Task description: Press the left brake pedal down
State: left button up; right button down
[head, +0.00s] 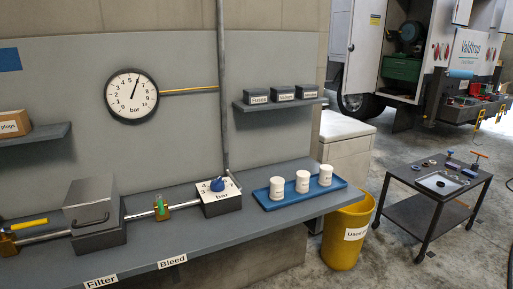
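No brake pedal shows in the head view. Neither of my grippers is in view. A grey workbench (222,233) runs along the wall, with an air line on it. A yellow-handled valve (28,224) sits at its left end. A lidded metal box with a handle (92,205) stands beside it. A small brass fitting with a green part (160,207) is farther right. A blue knob (217,185) sits on a box marked "bar". A round pressure gauge (132,96) hangs on the wall.
A blue tray (264,202) holds three white cups on the bench. A yellow bin (346,236) stands at the bench's right end. A dark cart (409,213) with small parts stands right. A white truck (462,50) is behind. Floor shows between bin and cart.

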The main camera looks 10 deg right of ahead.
aim_at(431, 254)
jog(key=i+l, duration=0.4)
jog(key=i+l+z, duration=0.1)
jog(key=i+l, duration=0.25)
jog(key=l, duration=0.25)
jog(key=i+l, duration=0.1)
jog(key=l, duration=0.35)
jog(key=i+l, duration=0.1)
jog(key=l, duration=0.35)
jog(key=l+z, duration=0.1)
jog(key=l, duration=0.3)
jog(key=i+l, duration=0.15)
jog(key=l, duration=0.3)
jog(key=i+l, duration=0.15)
jog(key=l, duration=0.3)
jog(key=i+l+z, duration=0.1)
jog(key=l, duration=0.3)
jog(key=i+l, duration=0.15)
jog(key=l, duration=0.2)
jog(key=i+l, duration=0.15)
jog(key=l, duration=0.25)
jog(key=i+l+z, duration=0.1)
jog(key=l, duration=0.25)
jog(key=i, duration=0.05)
